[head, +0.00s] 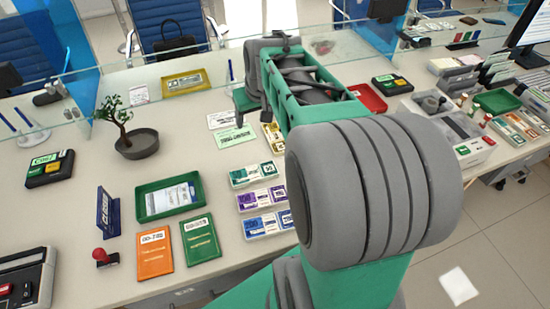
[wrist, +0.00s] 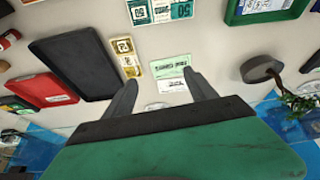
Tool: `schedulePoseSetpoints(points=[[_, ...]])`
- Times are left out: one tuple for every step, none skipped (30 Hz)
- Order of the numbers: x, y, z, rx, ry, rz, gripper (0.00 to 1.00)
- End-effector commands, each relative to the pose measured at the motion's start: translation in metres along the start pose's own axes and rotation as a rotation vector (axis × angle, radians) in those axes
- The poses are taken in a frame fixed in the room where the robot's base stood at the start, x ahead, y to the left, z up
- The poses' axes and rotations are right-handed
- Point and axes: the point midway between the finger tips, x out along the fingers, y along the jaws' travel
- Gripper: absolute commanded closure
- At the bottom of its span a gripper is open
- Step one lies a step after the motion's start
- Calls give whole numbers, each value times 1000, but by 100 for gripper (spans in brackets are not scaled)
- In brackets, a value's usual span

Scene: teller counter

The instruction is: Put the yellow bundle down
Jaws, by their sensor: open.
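My gripper (wrist: 160,84) is open in the wrist view, with nothing between its fingers. It is above the counter, over a green-and-white slip (wrist: 170,66). A yellow bundle (wrist: 124,55) lies flat on the counter, just beyond the left fingertip and apart from it. It also shows in the head view (head: 272,137), partly covered by my arm. In the head view my fingers are mostly hidden by my arm.
A dark tray (wrist: 75,52) and a red tray (wrist: 42,90) lie left of the yellow bundle in the wrist view. Purple and blue bundles (head: 262,198), a green tray (head: 170,213) and a potted tree (head: 137,145) stand on the counter. A glass screen runs along the back.

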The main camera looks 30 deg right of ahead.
Motion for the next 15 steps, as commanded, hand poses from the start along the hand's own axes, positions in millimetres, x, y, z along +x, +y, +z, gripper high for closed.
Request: schedulePoseSetpoints(points=[[59, 26, 10, 29, -10, 8, 35], [75, 40, 10, 41, -12, 12, 35], [93, 56, 9, 52, -12, 16, 35], [104, 66, 9, 59, -12, 18, 35], [112, 74, 9, 66, -12, 20, 35], [120, 83, 9, 73, -12, 22, 35], [124, 88, 9, 76, -12, 23, 35], [127, 91, 9, 78, -12, 24, 35], [131, 94, 8, 79, -13, 24, 35], [134, 95, 8, 80, -12, 24, 35], [136, 95, 7, 80, -12, 24, 35], [141, 95, 7, 80, -14, 23, 35], [145, 95, 7, 80, -14, 23, 35], [149, 96, 7, 80, -13, 24, 35], [154, 96, 7, 80, -14, 23, 35]])
